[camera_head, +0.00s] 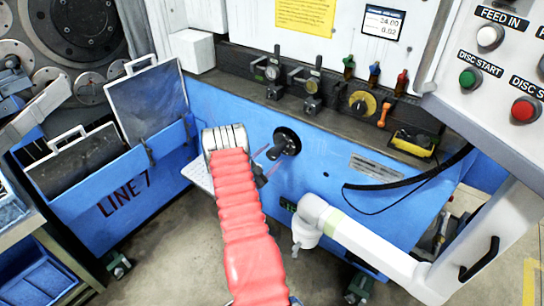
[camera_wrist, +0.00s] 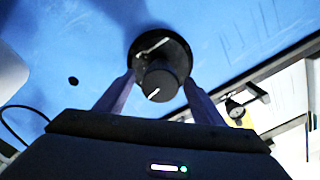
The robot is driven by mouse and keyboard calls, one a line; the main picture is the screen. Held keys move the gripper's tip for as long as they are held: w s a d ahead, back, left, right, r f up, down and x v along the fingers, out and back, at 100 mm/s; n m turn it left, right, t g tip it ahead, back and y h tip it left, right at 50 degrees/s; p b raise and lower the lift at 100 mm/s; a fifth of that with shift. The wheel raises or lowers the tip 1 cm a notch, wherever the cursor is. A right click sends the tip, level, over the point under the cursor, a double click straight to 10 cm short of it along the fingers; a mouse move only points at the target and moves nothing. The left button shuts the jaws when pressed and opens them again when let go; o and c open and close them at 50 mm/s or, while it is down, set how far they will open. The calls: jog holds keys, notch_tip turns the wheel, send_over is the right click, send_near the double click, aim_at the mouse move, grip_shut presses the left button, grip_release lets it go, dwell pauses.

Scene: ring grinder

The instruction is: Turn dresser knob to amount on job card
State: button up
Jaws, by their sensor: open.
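The dresser knob appears to be the round black knob (camera_head: 288,143) on a black disc on the blue machine front. In the wrist view the knob (camera_wrist: 161,82) has a short white line on its face, and another white mark shows on the disc behind. My gripper (camera_head: 266,160) is at the knob. In the wrist view my gripper (camera_wrist: 160,88) is open, with one finger at each side of the knob; whether they touch it I cannot tell. A yellow printed sheet (camera_head: 305,14) hangs above, its text too small to read; I cannot tell if it is the job card.
A small display (camera_head: 382,23) sits beside the sheet. A dark ledge (camera_head: 330,90) with valves and gauges runs above the knob. A black cable (camera_head: 410,181) hangs to the right. A button panel (camera_head: 495,65) overhangs at right.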

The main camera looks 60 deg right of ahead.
jog(key=w+a, duration=0.2)
jog(key=a, duration=1)
jog(key=shift+a, duration=0.15)
jog(key=shift+f, duration=0.1)
